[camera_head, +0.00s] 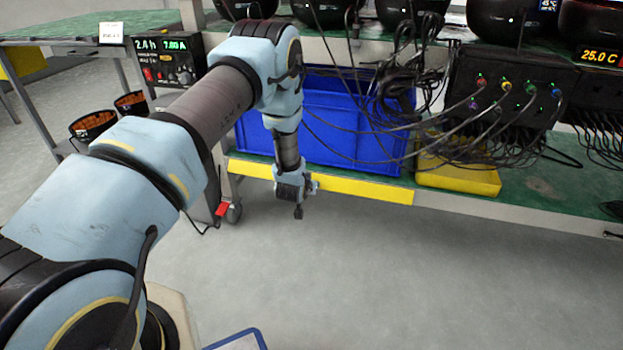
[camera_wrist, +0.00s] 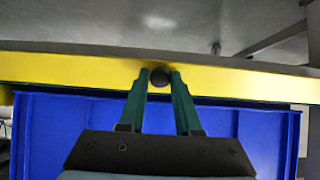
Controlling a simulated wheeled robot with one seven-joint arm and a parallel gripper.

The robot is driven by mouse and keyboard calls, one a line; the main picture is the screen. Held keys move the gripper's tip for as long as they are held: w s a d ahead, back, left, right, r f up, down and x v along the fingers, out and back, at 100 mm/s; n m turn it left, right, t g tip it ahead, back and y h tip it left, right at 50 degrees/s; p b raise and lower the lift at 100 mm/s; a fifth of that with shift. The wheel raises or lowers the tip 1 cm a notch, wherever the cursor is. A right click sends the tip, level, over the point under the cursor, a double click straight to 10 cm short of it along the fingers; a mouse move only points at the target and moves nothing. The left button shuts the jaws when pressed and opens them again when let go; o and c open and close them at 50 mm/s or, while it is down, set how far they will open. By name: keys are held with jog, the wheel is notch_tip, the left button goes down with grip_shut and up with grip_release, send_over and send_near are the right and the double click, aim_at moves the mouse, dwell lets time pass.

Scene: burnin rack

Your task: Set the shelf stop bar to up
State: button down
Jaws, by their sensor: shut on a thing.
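The yellow shelf stop bar (camera_head: 345,185) runs along the front edge of the lower shelf, in front of the foot of the blue bin (camera_head: 335,125). In the wrist view the bar (camera_wrist: 70,70) crosses the whole picture, with a dark round knob (camera_wrist: 160,78) near its middle. My gripper (camera_head: 298,211) hangs pointing down at the bar's front in the head view, where my wrist covers part of the bar. In the wrist view its two green fingers are shut on the knob, one on each side.
A yellow box (camera_head: 458,176) lies on the green lower shelf, right of the bar. Black cables hang from the connector panel (camera_head: 510,90) past the blue bin. A power supply (camera_head: 165,60) stands at the left on a cart. The grey floor (camera_head: 400,280) in front is clear.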

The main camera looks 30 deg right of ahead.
jog(key=r+g+y, duration=0.1)
jog(key=r+g+y+p, duration=0.2)
jog(key=g, duration=0.1)
jog(key=shift+w+d+y, duration=0.2)
jog(key=shift+d+y, duration=0.05)
jog(key=shift+y, duration=0.15)
jog(key=shift+w+d+r+g+y+b, duration=0.2)
jog(key=shift+g+y+b, duration=0.2)
jog(key=shift+g+y, duration=0.15)
jog(key=shift+w+d+r+g+y+b, duration=0.1)
jog(key=shift+r+g+y+b, duration=0.05)
jog(key=shift+g+y+b, duration=0.3)
jog(key=shift+w+d+r+g+y+b, duration=0.15)
jog(key=shift+r+g+y+b, duration=0.1)
jog(key=shift+g+y+b, duration=0.3)
jog(key=shift+w+d+r+g+y+b, duration=0.1)
jog(key=shift+r+g+y+b, duration=0.15)
jog(key=shift+g+y+b, duration=0.3)
jog(key=shift+a, duration=0.1)
jog(key=c, duration=0.6)
grip_release()
jog(key=shift+s+r, duration=0.1)
jog(key=shift+r, duration=0.05)
